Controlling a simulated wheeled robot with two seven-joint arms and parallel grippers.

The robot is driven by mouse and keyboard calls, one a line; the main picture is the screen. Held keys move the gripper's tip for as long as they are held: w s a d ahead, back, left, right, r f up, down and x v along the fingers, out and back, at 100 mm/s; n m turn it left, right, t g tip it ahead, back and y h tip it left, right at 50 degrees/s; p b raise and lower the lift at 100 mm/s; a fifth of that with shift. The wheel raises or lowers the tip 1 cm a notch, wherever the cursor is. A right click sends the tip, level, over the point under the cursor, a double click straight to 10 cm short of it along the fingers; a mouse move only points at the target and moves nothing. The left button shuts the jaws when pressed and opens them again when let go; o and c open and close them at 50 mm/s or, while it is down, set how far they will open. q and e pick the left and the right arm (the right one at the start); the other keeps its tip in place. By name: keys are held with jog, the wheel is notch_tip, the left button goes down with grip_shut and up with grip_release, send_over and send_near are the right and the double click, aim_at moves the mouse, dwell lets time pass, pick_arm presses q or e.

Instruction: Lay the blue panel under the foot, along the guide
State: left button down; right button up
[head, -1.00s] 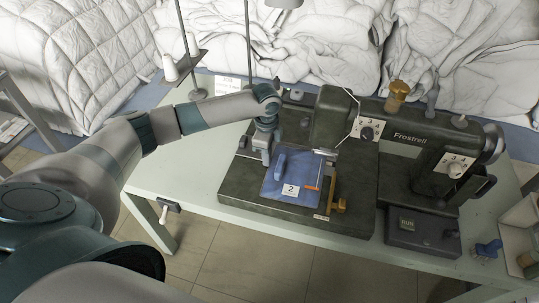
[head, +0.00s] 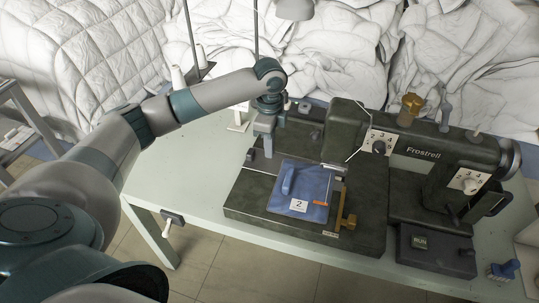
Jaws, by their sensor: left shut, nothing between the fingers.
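The blue panel (head: 301,190) lies flat on the dark bed (head: 245,197) of the sewing machine (head: 430,150), with a raised blue grip and a white label reading 2. Its right edge is near the brass guide (head: 347,222) and an orange strip (head: 327,204). The needle and foot area is at the panel's upper right, under the machine head; the foot itself is too small to make out clearly. My left gripper (head: 267,153) is shut and empty, above the bed behind and left of the panel, apart from its grip. My right gripper is not in view.
The pale green table (head: 190,165) is clear to the left. A thread stand with white spools (head: 177,79) rises behind my left arm. A RUN control box (head: 435,251) sits at front right, with a blue object (head: 503,270) beyond. White duvets (head: 330,55) heap behind.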

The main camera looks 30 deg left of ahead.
pick_arm(q)
jog(key=p, duration=0.5)
send_near(281, 179)
jog(key=a+f, duration=0.2)
jog(key=f, duration=0.1)
jog(key=a+f, duration=0.2)
jog(key=shift+s+f, duration=0.15)
jog(key=shift+s, duration=0.25)
jog(key=shift+w+d+p, duration=0.25)
jog(key=shift+d+p, duration=0.25)
jog(key=shift+d, duration=0.6)
jog(key=shift+w+d+f+p, duration=0.1)
jog(key=shift+d+f+p, duration=0.1)
jog(key=shift+d, duration=0.25)
jog(key=shift+w+d+f+p, duration=0.1)
jog(key=shift+d+p, duration=0.1)
jog(key=shift+d, duration=0.25)
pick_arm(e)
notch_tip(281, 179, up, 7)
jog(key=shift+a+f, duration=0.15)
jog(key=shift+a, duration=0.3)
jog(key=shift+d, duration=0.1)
